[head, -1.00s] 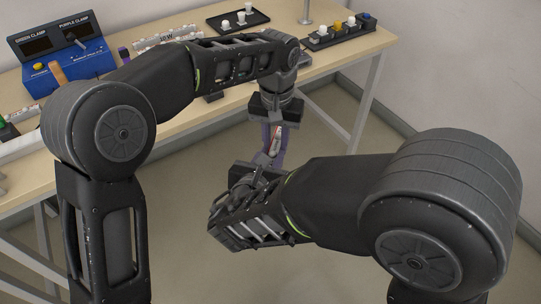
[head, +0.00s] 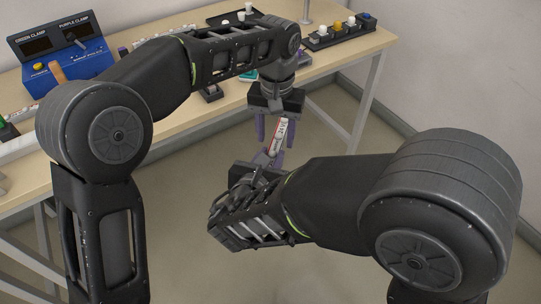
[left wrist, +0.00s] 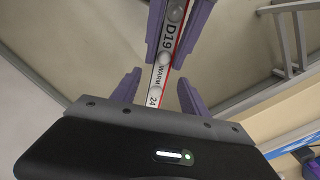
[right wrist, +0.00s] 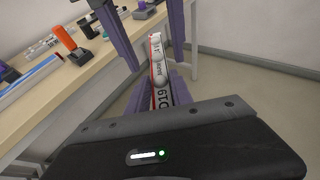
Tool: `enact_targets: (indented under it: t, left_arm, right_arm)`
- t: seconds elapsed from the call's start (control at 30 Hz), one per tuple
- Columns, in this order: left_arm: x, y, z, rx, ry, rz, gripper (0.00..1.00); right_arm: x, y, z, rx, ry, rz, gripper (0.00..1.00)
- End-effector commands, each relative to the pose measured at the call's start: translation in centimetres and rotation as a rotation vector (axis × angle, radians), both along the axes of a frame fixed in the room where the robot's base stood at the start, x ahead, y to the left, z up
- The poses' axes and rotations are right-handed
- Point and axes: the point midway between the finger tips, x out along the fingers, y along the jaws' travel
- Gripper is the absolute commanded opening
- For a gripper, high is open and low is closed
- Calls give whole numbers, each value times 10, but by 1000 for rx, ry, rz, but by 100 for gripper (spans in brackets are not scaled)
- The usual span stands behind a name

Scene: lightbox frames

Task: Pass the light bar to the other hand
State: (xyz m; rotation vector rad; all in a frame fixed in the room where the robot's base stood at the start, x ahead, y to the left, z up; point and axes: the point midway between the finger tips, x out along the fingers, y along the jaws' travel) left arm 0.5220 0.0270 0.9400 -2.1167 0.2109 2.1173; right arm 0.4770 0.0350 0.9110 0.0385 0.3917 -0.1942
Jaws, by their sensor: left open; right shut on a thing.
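The light bar (head: 280,135) is a slim white strip with a red edge and black print. It stands tilted upward out of my right gripper (head: 268,160), which is shut on its lower part. My left gripper (head: 276,128) is open above, its purple fingers spread on either side of the bar's free end. In the left wrist view the bar (left wrist: 167,45) runs from the right gripper's fingers down between my left fingers (left wrist: 158,90), with gaps beside it. The right wrist view shows the printed bar (right wrist: 158,70) rising between my right fingers.
The wooden workbench (head: 165,118) lies behind, with a blue clamp box (head: 62,55) at its left and a black holder with coloured knobs (head: 338,33) at its right. The bar is held over open floor in front of the bench.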

Motion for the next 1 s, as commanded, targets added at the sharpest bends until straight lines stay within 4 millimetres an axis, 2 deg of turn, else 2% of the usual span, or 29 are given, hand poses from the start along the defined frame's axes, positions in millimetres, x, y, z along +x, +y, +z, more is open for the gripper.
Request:
enact_targets:
  t: [0.1, 0.43, 0.63, 1.0]
  left_arm:
    - [1, -1, 25, -3, -4, 1, 52]
    - [0, -1, 43, 3, 3, -1, 52]
    - [0, 0, 48, -1, -1, -1, 52]
    - [2, 1, 47, -5, -2, 0, 52]
  right_arm:
    - [0, 0, 0, 0, -1, 0, 0]
    - [0, 0, 0, 0, -1, 0, 0]
    - [0, 0, 0, 0, -1, 0, 0]
    - [0, 0, 0, 0, -1, 0, 0]
